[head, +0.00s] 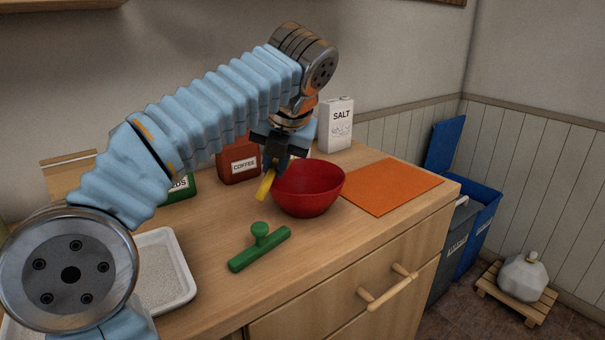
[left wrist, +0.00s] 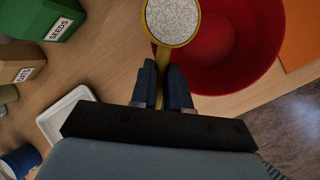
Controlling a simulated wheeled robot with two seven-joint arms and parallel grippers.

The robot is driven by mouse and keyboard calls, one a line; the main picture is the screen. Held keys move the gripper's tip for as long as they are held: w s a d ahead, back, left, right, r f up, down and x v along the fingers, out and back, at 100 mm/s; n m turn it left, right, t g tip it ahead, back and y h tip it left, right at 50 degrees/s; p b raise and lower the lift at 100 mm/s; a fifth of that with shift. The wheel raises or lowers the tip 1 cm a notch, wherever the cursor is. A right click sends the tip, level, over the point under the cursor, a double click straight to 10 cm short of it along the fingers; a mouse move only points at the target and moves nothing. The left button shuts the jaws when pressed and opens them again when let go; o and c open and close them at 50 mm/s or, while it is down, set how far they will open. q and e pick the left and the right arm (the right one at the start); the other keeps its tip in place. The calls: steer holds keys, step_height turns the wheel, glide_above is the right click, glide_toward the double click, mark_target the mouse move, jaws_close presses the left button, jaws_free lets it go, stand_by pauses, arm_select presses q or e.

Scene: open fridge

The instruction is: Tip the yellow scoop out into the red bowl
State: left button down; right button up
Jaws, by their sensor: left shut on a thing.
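My left gripper (head: 276,166) is shut on the yellow scoop (head: 264,188), holding it by its handle beside the red bowl (head: 308,196). In the left wrist view the scoop (left wrist: 188,42) is level-looking and full of white granules. There its cup overlaps the left part of the red bowl (left wrist: 235,75); its exact height above the rim is unclear. In the head view only a yellow part shows below the fingers, left of the bowl, and the gripper hides the rest. The bowl stands upright on the counter; what I see of its inside is bare red. My right gripper is out of view.
A white tray (head: 188,283) of pale granules is at front left. A green handled tool (head: 259,249) lies before the bowl. An orange mat (head: 392,187) is right of it. The coffee container (head: 238,174), seeds box (head: 180,192) and salt box (head: 335,130) stand behind.

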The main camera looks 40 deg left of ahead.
arm_select(q)
steer(key=shift+d+g+y, duration=0.1)
steer(key=shift+g+y, duration=0.4)
steer(key=shift+y, duration=0.4)
steer(key=shift+w+d+m+g+y, duration=0.15)
steer(key=shift+m+g+y, duration=0.1)
steer(key=shift+y, duration=0.25)
steer(key=shift+w+d+m+g+y, duration=0.15)
steer(key=shift+m+y, duration=0.1)
steer(key=shift+y, duration=0.25)
steer(key=shift+s+a, duration=0.15)
steer(key=shift+s, duration=0.05)
steer(key=shift+w+d+r+m+g+y, duration=0.15)
steer(key=shift+d+g+y, duration=0.1)
steer(key=shift+y, duration=0.3)
steer(key=shift+w+d+f+m+g+y, duration=0.15)
steer(key=shift+g+y, duration=0.1)
steer(key=shift+y, duration=0.3)
steer(key=shift+s+a+r, duration=0.15)
